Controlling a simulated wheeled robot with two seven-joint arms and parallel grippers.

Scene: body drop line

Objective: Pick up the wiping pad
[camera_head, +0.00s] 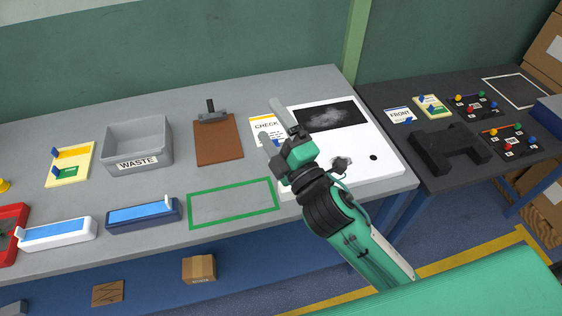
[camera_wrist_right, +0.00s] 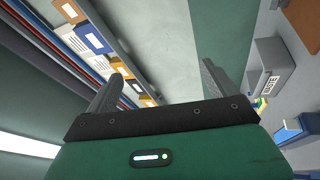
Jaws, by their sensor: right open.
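I cannot pick out a wiping pad with certainty. A small dark grey piece (camera_head: 342,163) lies on the white panel (camera_head: 385,172), partly beside my right arm; I cannot tell what it is. The panel bears a black smudge (camera_head: 327,115) and a black dot. My right gripper (camera_head: 268,118) is open and empty, raised over the panel's left edge and in front of the CHECK card. In the right wrist view its two fingers (camera_wrist_right: 163,72) stand apart with nothing between them. My left gripper is not in view.
A grey WASTE bin (camera_head: 137,143), a brown clipboard (camera_head: 218,145) and two long blue-topped boxes, one white (camera_head: 57,234) and one dark blue (camera_head: 143,215), stand on the grey table. A green-outlined area (camera_head: 232,204) is empty. A dark table (camera_head: 430,110) stands right.

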